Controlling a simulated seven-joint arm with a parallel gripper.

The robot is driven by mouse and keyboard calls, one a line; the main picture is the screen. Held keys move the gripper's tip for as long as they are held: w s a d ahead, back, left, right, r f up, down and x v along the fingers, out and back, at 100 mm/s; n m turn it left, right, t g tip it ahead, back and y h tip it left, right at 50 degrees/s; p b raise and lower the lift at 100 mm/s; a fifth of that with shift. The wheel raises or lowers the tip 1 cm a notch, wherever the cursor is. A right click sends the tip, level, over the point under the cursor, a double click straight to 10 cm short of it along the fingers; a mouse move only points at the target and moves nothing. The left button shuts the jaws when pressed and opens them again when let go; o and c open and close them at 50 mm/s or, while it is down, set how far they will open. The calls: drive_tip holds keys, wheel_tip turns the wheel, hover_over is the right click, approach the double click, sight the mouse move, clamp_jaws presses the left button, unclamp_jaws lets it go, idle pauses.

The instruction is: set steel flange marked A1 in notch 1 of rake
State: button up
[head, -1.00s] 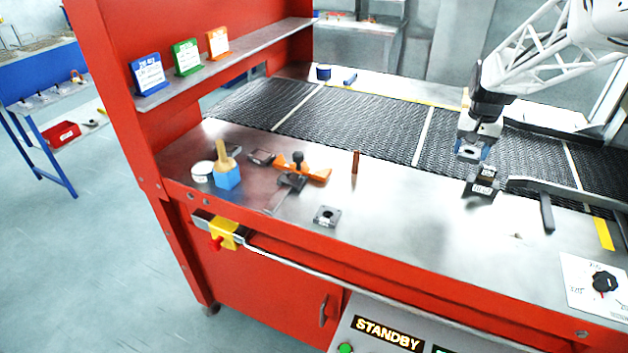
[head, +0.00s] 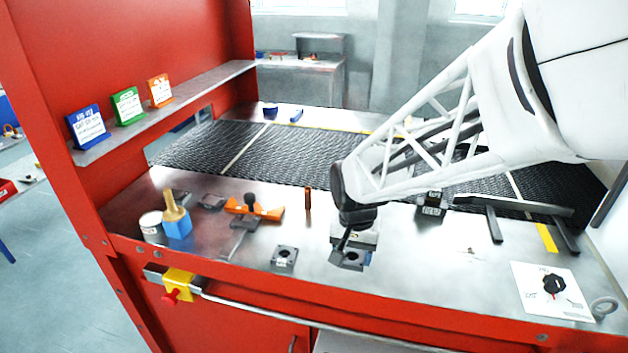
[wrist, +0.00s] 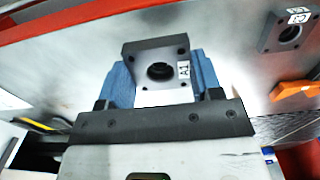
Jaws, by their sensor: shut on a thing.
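My gripper (head: 350,258) is shut on the dark steel flange marked A1 (head: 351,260). In the wrist view, my gripper's blue fingers (wrist: 160,85) clasp this square flange (wrist: 130,60) from both sides; its A1 label faces the camera. The gripper is over the bare steel near the table's front edge; I cannot tell its height. A similar flange (head: 285,257) lies to its left and also shows in the wrist view (wrist: 290,32), label unreadable. A grey bar with dark prongs (head: 515,205), possibly the rake, stands at the right; no notch numbers are readable.
A labelled dark block (head: 430,208) sits at the bar's left end. An orange bracket with a black knob (head: 255,210), a blue-based brush (head: 177,222), a white tin (head: 152,225) and a brown peg (head: 308,198) stand left. The black mesh belt (head: 200,148) runs behind.

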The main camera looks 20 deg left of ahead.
drive_tip(key=shift+s+a+f, duration=0.1)
drive_tip(key=shift+s+f, duration=0.1)
drive_tip(key=shift+s, duration=0.55)
drive_tip(key=shift+s+a+f, duration=0.1)
drive_tip(key=shift+s+f, duration=0.05)
drive_tip(key=shift+s, duration=0.55)
hover_over(327, 239)
drive_tip(key=shift+f, duration=0.75)
drive_tip(key=shift+f, duration=1.75)
drive_tip(key=shift+f, duration=0.1)
drive_tip(key=o, duration=1.1)
